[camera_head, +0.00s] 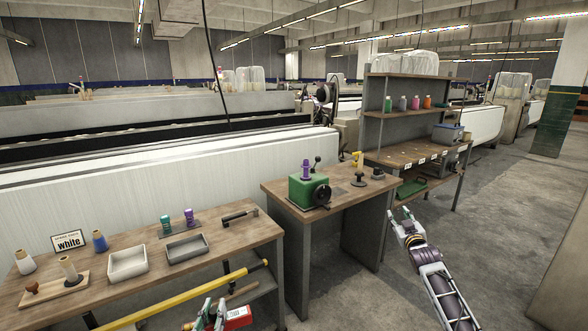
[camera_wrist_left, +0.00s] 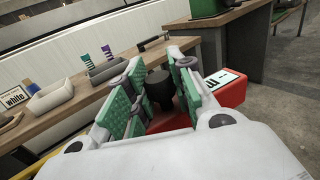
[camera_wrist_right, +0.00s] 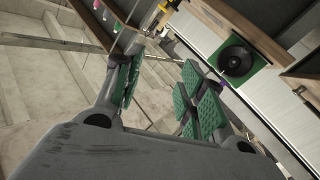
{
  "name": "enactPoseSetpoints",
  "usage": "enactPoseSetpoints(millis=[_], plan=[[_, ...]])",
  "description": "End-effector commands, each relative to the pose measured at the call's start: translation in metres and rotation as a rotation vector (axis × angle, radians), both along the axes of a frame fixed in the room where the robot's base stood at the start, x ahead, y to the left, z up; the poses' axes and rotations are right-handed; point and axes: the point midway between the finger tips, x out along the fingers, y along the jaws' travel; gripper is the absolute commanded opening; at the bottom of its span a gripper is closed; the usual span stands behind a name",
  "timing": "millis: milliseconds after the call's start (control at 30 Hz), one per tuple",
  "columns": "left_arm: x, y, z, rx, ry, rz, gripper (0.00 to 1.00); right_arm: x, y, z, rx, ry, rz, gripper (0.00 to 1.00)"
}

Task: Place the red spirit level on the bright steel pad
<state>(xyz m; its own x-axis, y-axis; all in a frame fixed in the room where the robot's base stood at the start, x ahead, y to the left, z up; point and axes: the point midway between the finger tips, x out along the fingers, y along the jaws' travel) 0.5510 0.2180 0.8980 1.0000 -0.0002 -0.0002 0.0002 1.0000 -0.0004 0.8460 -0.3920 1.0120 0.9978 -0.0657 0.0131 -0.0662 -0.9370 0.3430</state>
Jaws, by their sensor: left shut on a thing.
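The red spirit level (camera_head: 238,317), a red block with a white label, is at the bottom edge of the head view. It also shows in the left wrist view (camera_wrist_left: 234,94). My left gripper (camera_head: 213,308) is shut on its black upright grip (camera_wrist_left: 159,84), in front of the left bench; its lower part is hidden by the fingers. A flat grey plate (camera_head: 337,192) lies on the middle table beside the green machine; I cannot tell whether it is the bright steel pad. My right gripper (camera_head: 404,217) is open and empty, right of the middle table.
The green machine (camera_head: 309,189) stands on the middle table. Shelving (camera_head: 412,77) stands behind right. The right-hand floor is clear.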

Motion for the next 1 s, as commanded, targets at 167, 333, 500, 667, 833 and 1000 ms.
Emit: enactPoseSetpoints(millis=[167,333,500,667,833,1000], plan=[[0.0,0.0,0.001,0.0,-0.002,0.0,0.0,-0.01,0.001,-0.061,0.011,0.083,-0.004,0.4],[0.0,0.0,0.001,0.0,-0.002,0.0,0.0,-0.024,0.002,-0.121,0.019,0.166,-0.009,0.4],[0.0,0.0,0.001,0.0,-0.002,0.0,0.0,-0.042,0.004,-0.18,0.029,0.248,-0.013,0.4],[0.0,0.0,0.001,0.0,-0.002,0.0,0.0,-0.064,0.006,-0.233,0.037,0.324,-0.018,0.4],[0.0,0.0,0.001,0.0,-0.002,0.0,0.0,-0.09,0.008,-0.288,0.044,0.404,-0.022,0.4],[0.0,0.0,0.001,0.0,-0.002,0.0,0.0,-0.121,0.011,-0.341,0.051,0.484,-0.027,0.4]])
